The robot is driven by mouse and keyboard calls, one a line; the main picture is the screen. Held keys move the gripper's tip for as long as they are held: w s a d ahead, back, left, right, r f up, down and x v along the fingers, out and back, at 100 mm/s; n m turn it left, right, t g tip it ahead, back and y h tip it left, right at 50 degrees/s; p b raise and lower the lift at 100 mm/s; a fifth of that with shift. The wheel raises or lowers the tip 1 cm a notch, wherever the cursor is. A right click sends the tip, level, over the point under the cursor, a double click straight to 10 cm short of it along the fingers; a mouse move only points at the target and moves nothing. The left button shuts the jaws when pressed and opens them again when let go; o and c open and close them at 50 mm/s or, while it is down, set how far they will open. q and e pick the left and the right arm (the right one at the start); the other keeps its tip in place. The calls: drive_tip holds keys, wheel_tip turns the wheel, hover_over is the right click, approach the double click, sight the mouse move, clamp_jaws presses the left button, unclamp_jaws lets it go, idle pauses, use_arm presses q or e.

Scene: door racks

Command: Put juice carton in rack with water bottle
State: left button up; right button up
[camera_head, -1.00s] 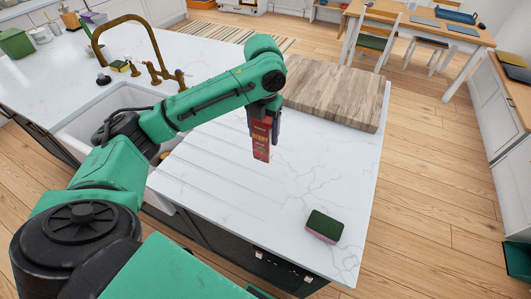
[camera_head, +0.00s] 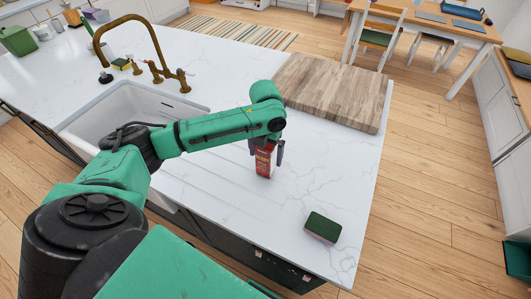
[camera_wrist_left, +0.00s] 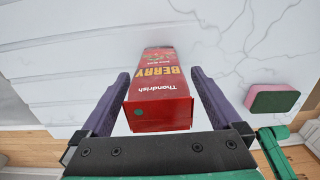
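The juice carton (camera_head: 265,161) is red with "BERRY" on it and stands on the white marble counter. It also shows in the left wrist view (camera_wrist_left: 160,85), between the two purple fingers. My left gripper (camera_head: 266,153) is around the upper part of the carton. Its fingers (camera_wrist_left: 160,105) are spread, with a gap showing on each side of the carton. The rack and the water bottle are not in view. My right gripper is not in view.
A green and pink sponge (camera_head: 323,227) lies on the counter near the front right edge. A wooden board (camera_head: 333,90) lies behind the carton. A white sink (camera_head: 105,120) with a brass faucet (camera_head: 130,22) is to the left. The counter around the carton is clear.

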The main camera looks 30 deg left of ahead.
use_arm(q)
drive_tip(key=shift+r, duration=0.1)
wheel_tip(320, 180, up, 12)
drive_tip(key=b, duration=0.3)
drive_tip(key=shift+f, duration=0.2)
drive_tip(key=shift+r, duration=0.25)
